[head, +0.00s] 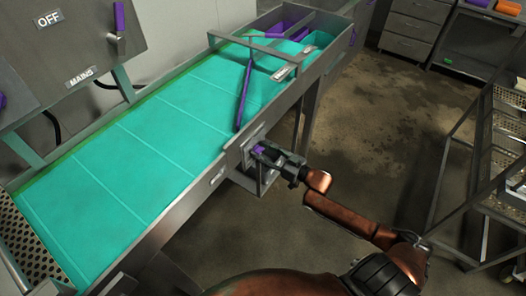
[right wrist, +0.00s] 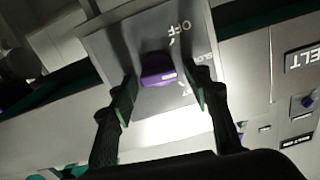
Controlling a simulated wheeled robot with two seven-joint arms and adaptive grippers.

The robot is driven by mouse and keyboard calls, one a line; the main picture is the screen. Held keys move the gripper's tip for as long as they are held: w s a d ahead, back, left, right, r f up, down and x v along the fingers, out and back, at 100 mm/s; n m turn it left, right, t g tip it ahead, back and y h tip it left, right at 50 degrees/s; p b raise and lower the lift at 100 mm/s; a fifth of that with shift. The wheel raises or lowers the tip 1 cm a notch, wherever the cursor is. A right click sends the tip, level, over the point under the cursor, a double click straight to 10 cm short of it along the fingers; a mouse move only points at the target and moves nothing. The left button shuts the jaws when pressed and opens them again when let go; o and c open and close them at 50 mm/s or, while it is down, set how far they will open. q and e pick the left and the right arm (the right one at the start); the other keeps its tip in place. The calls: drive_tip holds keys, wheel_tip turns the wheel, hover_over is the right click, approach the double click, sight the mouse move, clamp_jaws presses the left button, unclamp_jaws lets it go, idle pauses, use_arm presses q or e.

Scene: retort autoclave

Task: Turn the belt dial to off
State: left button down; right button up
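The belt dial is a purple knob (right wrist: 158,70) on a grey plate (right wrist: 108,42) marked OFF, seen upside down in the right wrist view. In the head view the dial (head: 258,150) shows on the side of the conveyor (head: 170,140). My right gripper (right wrist: 160,92) is open, with one finger on each side of the knob and a visible gap to it on both sides. In the head view my right gripper (head: 268,155) is at the dial plate. Which way the dial points is hard to tell. My left gripper is not in view.
The green belt has a purple diverter bar (head: 244,92) across it. A grey panel with an OFF label (head: 48,18) stands at the upper left. A metal rack (head: 490,150) is on the right. The floor between the conveyor and rack is clear.

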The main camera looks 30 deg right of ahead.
drive_tip(key=c, duration=1)
drive_tip(key=shift+r, duration=0.1)
drive_tip(key=shift+n+p, duration=0.8)
drive_tip(key=shift+n, duration=0.2)
drive_tip(key=n+p, duration=0.1)
drive_tip(key=n, duration=0.1)
drive_tip(key=shift+n, duration=0.3)
drive_tip(key=n, duration=0.2)
drive_tip(key=shift+a+n+p, duration=0.1)
drive_tip(key=shift+n+p, duration=0.2)
drive_tip(key=shift+p, duration=0.1)
drive_tip(key=shift+a+n, duration=0.1)
drive_tip(key=shift+n, duration=1.1)
